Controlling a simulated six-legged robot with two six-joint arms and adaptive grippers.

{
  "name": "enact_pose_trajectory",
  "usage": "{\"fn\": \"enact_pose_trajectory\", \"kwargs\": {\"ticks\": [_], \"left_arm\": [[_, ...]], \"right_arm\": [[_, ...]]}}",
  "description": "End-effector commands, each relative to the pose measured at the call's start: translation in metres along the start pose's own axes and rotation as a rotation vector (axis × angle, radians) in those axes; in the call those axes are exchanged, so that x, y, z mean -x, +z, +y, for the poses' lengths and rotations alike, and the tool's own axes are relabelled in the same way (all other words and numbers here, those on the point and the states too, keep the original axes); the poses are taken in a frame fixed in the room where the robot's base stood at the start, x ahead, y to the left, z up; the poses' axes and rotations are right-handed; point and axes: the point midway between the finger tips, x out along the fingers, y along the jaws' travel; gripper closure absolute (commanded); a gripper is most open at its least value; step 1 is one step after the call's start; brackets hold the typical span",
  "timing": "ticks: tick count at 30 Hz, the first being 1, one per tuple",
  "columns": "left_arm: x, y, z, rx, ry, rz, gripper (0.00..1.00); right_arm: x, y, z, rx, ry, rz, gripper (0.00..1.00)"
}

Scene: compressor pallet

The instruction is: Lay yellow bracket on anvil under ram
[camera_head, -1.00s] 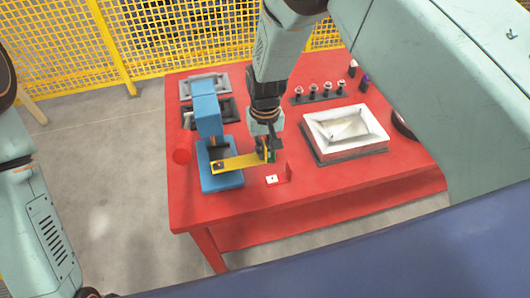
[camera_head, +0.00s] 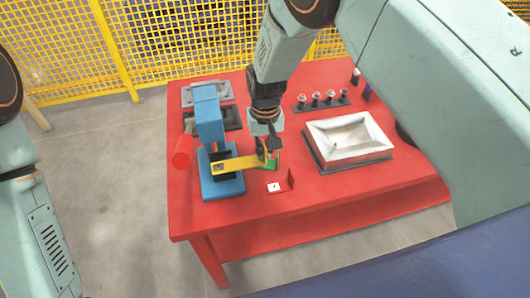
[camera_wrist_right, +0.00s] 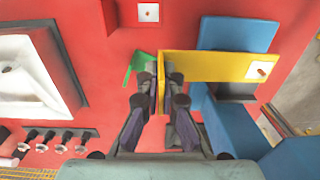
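The yellow bracket (camera_head: 238,163) is a flat strip with an upright flange at one end and a hole near the other. My right gripper (camera_head: 268,150) is shut on the flange, which shows between its fingers (camera_wrist_right: 160,83) in the right wrist view. The strip (camera_wrist_right: 215,66) reaches over the base of the blue press (camera_head: 208,118). Its holed end lies above the blue base (camera_head: 225,188), below the press head. I cannot tell whether it touches the anvil. The ram and anvil are mostly hidden. My left gripper is out of view; only parts of my left arm show.
A green piece (camera_wrist_right: 140,66) lies beside the gripper. A red bracket with a white patch (camera_head: 276,187) is just in front. A white tray (camera_head: 375,148) and a row of pegs (camera_head: 322,102) stand right. A red cylinder (camera_head: 182,159) is left of the press. Yellow fencing stands behind.

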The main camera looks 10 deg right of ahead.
Motion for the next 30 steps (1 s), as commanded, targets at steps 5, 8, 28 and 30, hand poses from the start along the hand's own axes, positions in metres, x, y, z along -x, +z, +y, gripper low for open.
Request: {"fn": "enact_pose_trajectory", "kwargs": {"ticks": [5,8,28,30], "left_arm": [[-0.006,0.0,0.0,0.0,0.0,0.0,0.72],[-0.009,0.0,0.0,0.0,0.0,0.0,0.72],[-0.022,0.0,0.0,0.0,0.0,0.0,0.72],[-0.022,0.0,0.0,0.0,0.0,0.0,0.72]], "right_arm": [[-0.001,-0.007,0.0,0.0,0.0,0.002,1.0],[-0.001,-0.011,0.0,0.001,0.0,0.002,1.0],[0.0,-0.028,0.0,0.0,0.001,0.001,1.0],[0.0,-0.028,0.0,0.0,0.001,0.001,1.0]]}}
